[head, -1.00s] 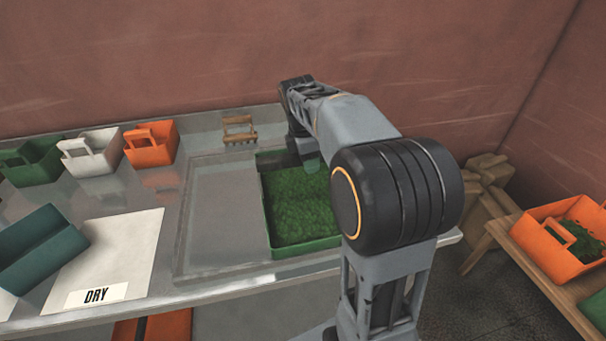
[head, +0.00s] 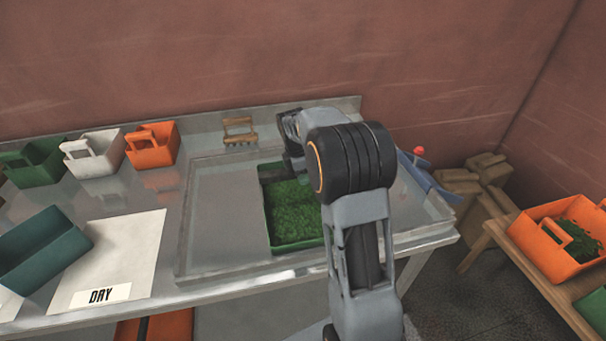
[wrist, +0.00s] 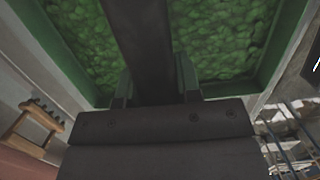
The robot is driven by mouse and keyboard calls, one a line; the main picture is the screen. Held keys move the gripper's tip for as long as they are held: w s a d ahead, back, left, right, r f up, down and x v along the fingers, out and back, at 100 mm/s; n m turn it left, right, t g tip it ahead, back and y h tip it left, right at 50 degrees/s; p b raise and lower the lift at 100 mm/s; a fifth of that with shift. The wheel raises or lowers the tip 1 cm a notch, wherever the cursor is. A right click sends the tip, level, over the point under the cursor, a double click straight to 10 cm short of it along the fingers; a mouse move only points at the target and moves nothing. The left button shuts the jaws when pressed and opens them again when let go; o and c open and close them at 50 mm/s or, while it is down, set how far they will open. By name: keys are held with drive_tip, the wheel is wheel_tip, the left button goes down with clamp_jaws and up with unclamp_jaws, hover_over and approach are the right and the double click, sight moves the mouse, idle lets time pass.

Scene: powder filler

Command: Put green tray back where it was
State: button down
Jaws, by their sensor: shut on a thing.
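The green tray (head: 268,225) stands on the right part of the steel bench and is full of green granular material. My arm hides its right side. My gripper (head: 290,168) is low at the tray's far end. In the wrist view, my gripper (wrist: 157,82) is shut with its fingers on either side of a dark bar that runs across the green tray (wrist: 272,72), apparently its handle. Exactly where the fingers touch is hard to tell.
Orange (head: 150,150), white (head: 90,160) and green (head: 32,160) bins stand at the back left. A teal tray (head: 42,250) sits beside a DRY sheet (head: 125,250). A blue part with a red knob (head: 420,151) is at right.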

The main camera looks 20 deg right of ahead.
drive_tip(key=shift+f, duration=0.1)
drive_tip(key=shift+f, duration=0.15)
drive_tip(key=c, duration=0.8)
unclamp_jaws()
